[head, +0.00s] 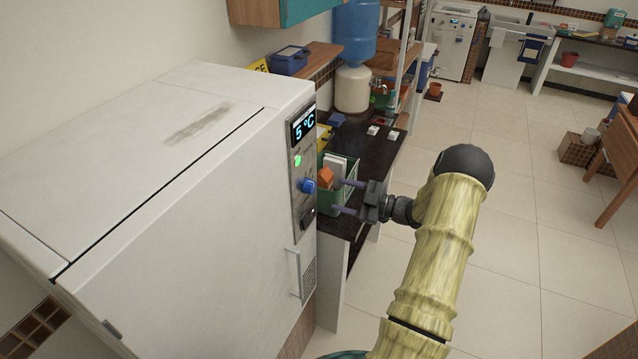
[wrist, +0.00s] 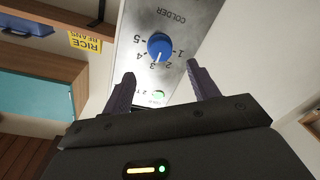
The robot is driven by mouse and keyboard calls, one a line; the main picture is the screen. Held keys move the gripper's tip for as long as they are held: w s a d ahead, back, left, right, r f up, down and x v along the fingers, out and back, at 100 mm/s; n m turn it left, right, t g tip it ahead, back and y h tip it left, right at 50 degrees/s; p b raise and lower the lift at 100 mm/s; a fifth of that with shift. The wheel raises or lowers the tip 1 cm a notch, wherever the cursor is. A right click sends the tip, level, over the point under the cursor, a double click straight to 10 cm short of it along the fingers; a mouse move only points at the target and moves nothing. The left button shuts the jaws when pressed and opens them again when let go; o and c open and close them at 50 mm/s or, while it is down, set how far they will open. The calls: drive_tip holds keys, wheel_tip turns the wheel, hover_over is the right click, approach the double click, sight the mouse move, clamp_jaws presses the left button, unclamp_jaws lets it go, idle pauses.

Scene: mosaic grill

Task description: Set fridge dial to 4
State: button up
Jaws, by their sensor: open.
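The fridge dial (head: 308,186) is a small blue knob on the grey control panel at the fridge's right edge. In the wrist view the dial (wrist: 160,47) shows among numbers 1 to 5, which appear upside down, with "COLDER" above. Its white mark points down, near the 2 and 3; I cannot tell exactly which. My gripper (head: 338,196) is open and empty, to the right of the dial and apart from it. In the wrist view its two fingers (wrist: 161,84) are spread, with the dial beyond and between them.
The fridge display (head: 303,127) reads 5 °C, above a green light (head: 298,161). A fridge handle (head: 297,272) sticks out below the panel. A green crate (head: 343,190) with items stands on the dark counter behind my gripper.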

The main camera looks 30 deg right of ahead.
sight(314, 188)
drive_tip(key=p+x, duration=0.3)
drive_tip(key=x, duration=0.4)
drive_tip(key=shift+r, duration=0.1)
drive_tip(key=shift+w+a, duration=0.25)
drive_tip(key=shift+w, duration=0.15)
drive_tip(key=shift+c, duration=0.4)
drive_tip(key=c, duration=0.9)
